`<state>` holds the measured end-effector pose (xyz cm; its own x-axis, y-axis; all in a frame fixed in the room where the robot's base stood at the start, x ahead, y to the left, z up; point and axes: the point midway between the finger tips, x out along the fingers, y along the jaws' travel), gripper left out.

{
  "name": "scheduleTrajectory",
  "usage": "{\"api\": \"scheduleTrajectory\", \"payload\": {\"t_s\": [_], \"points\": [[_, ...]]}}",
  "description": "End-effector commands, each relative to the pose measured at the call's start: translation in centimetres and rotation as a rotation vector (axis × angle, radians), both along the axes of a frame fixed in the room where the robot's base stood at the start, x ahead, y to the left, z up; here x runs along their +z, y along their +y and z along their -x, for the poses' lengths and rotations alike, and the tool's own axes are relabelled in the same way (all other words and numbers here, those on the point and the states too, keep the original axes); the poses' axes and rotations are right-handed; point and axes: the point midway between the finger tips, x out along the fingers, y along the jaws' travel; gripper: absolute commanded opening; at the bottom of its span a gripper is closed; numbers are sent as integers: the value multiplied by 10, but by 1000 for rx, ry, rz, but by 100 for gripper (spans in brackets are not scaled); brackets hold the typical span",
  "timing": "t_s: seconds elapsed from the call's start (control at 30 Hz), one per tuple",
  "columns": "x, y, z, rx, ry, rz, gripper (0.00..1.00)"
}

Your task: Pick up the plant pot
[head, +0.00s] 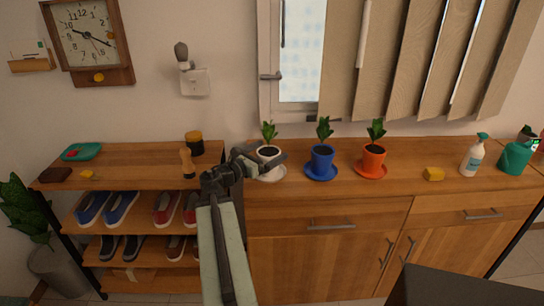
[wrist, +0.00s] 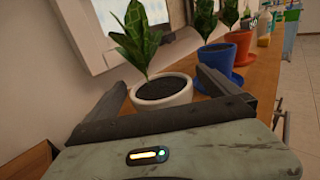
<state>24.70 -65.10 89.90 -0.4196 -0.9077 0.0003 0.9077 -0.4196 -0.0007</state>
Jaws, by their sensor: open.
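Three plant pots with green plants stand in a row on the wooden cabinet top: a white pot (head: 269,154), a blue pot (head: 322,157) and an orange pot (head: 373,157), each on a saucer. My gripper (head: 262,160) is at the white pot in the head view. In the wrist view the white pot (wrist: 162,92) sits between the two open fingers (wrist: 168,88), with its plant rising above. The blue pot (wrist: 218,59) and the orange pot (wrist: 241,45) show beyond it to the right. I cannot tell whether the fingers touch the white pot.
A yellow sponge (head: 433,174), a spray bottle (head: 473,156) and a green watering can (head: 515,157) stand farther right on the cabinet. A shoe rack (head: 130,178) with a wooden grinder (head: 187,163) and a dark jar (head: 194,144) is at left. The window and blinds are behind.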

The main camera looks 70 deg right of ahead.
Motion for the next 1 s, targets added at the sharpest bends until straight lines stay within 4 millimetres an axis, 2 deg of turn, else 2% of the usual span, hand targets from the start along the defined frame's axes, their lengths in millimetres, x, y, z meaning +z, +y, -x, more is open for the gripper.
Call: {"api": "scheduleTrajectory", "payload": {"t_s": [0.23,0.43,0.47,0.8,1.0], "points": [[-2,-30,-7,25,0,0,100],[-2,-30,-9,31,0,0,100],[-2,-30,-9,31,0,0,97],[-2,-32,-5,25,0,0,4],[-1,-32,-4,24,1,0,4]]}}
